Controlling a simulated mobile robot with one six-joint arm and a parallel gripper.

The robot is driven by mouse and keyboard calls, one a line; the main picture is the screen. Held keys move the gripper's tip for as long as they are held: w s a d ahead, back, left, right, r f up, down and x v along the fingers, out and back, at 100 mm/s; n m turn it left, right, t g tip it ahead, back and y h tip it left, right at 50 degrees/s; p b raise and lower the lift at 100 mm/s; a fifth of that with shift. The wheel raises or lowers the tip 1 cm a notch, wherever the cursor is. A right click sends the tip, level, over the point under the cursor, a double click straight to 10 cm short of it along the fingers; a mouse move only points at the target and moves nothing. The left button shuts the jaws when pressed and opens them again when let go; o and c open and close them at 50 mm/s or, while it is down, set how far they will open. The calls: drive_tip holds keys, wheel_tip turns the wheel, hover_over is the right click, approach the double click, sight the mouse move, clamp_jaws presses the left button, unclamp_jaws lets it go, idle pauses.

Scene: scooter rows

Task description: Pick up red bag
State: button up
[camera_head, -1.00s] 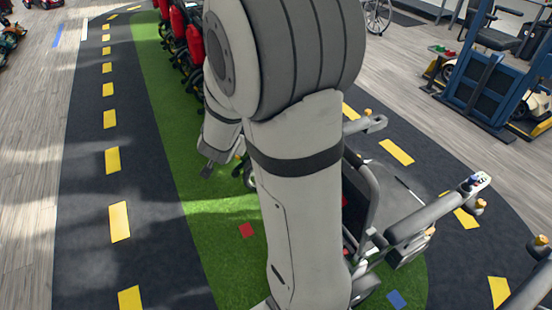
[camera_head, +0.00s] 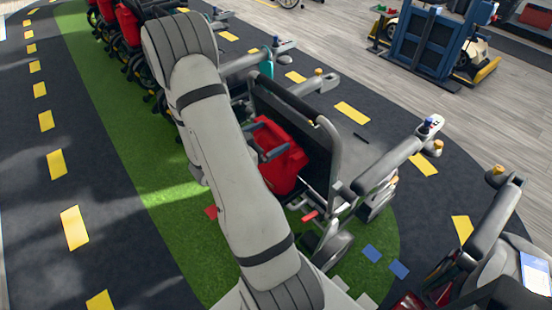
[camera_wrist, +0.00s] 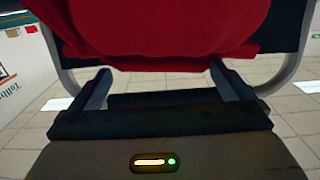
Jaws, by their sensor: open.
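The red bag (camera_head: 284,168) hangs at the back of a powered chair with a dark backrest and grey frame, right of my arm in the head view. In the wrist view the red bag (camera_wrist: 160,28) fills the upper middle, close ahead. My gripper (camera_wrist: 162,88) is open, its two dark fingers pointing towards the bag's lower edge with nothing visible between them. I cannot tell whether they touch it. In the head view my arm covers part of the scene left of the bag, and my gripper is not clearly seen there.
A row of chairs with red bags (camera_head: 127,22) stands at the upper left. Another chair's armrest (camera_head: 490,220) is at the lower right, and a blue frame (camera_head: 425,45) stands at the upper right. The dark lane (camera_head: 100,180) on the left is clear.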

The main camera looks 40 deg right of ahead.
sight(276, 133)
drive_tip(key=d, duration=0.4)
drive_tip(key=shift+s, duration=0.15)
drive_tip(key=shift+c, duration=0.3)
drive_tip(key=c, duration=1.3)
